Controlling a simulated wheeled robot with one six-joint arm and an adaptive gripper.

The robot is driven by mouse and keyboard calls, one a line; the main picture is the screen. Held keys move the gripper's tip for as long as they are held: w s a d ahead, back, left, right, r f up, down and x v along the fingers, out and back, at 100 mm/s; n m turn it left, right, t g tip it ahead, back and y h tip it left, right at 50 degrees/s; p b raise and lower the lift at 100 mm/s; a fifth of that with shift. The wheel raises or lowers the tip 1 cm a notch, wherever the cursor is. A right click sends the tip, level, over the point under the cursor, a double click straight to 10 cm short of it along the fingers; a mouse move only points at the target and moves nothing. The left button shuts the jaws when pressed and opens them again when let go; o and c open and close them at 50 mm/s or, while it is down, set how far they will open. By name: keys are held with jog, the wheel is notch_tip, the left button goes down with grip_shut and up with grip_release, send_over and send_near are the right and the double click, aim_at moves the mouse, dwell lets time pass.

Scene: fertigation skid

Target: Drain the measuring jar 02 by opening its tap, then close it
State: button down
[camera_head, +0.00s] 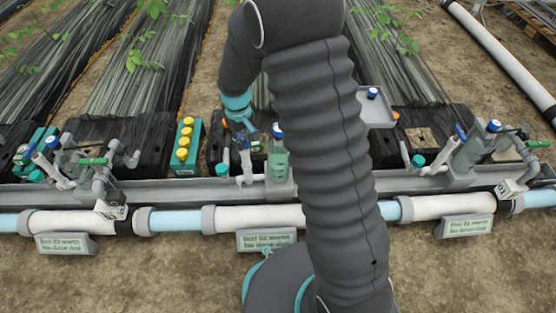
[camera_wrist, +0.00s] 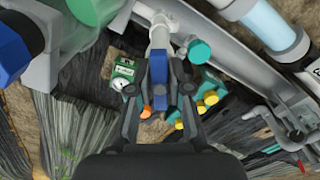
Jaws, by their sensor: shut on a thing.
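The measuring jar (camera_head: 278,165) stands at the middle station, a clear greenish cylinder behind the sign for 02. Part of a translucent green body, seemingly this jar, shows at the top left of the wrist view (camera_wrist: 78,32). My gripper (camera_head: 247,132) is beside the jar, to its left, partly hidden by my wrist. In the wrist view my gripper (camera_wrist: 160,72) has its fingers on both sides of a blue tap handle (camera_wrist: 160,90), shut on it. The handle lies in line with a pale pipe (camera_wrist: 158,32). The jar's liquid level cannot be made out.
A teal rack with yellow caps (camera_head: 184,148) stands left of my gripper. A blue-topped valve (camera_head: 277,132) is close on the right. A small green meter (camera_wrist: 122,72) sits near my fingers. Grey rail and white pipe (camera_head: 180,219) run along the front. Similar stations stand left and right.

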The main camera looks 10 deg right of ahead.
jog(key=n, duration=0.6)
jog(key=shift+p, duration=0.3)
jog(key=n, duration=0.7)
dwell(6.4)
